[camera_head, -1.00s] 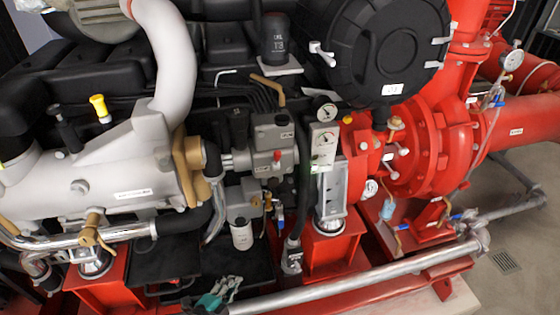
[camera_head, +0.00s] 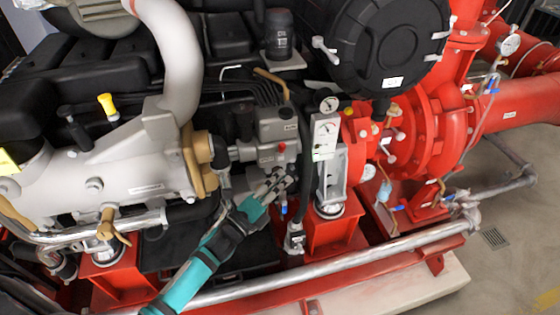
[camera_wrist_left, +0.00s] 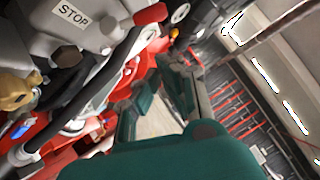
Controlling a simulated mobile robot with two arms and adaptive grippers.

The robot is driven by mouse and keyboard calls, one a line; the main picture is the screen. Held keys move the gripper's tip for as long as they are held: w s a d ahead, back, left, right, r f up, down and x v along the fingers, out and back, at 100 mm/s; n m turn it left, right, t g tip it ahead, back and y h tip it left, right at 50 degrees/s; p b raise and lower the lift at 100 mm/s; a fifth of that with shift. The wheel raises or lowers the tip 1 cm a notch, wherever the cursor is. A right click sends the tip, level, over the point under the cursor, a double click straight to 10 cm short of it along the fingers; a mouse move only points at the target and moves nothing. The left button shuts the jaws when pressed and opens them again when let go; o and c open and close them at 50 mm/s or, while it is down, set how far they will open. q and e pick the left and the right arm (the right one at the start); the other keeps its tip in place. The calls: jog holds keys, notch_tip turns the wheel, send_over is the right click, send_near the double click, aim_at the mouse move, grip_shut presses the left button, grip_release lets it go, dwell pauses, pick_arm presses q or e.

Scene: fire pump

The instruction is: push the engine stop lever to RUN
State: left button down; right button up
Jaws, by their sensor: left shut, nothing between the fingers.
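The grey engine stop housing (camera_head: 277,126) has a red knob (camera_head: 282,147) on its front, in the head view. In the left wrist view a white STOP label (camera_wrist_left: 72,13) shows on grey metal at the upper left. In the left wrist view the gripper (camera_wrist_left: 158,72) points past the STOP label. My right gripper is not in view.
A gauge panel (camera_head: 325,138) stands close to the right of my left gripper. A silver rail (camera_head: 340,257) crosses in front. A brass-coloured valve handle (camera_head: 109,228) is at left. The red pump (camera_head: 430,125) fills the right. Open floor lies at the lower right.

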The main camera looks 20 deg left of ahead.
aim_at(279, 159)
pick_arm(q)
jog(key=w, duration=0.1)
jog(key=w+a+r+p, duration=0.1)
jog(key=w, duration=0.1)
jog(key=shift+w+a+r, duration=0.15)
jog(key=shift+w+r, duration=0.1)
jog(key=shift+w, duration=0.05)
jog(key=shift+w+r, duration=0.1)
jog(key=shift+w+a+r, duration=0.3)
jog(key=shift+w+r, duration=0.15)
jog(key=shift+r, duration=0.25)
jog(key=shift+f+b, duration=0.15)
jog(key=shift+b, duration=0.2)
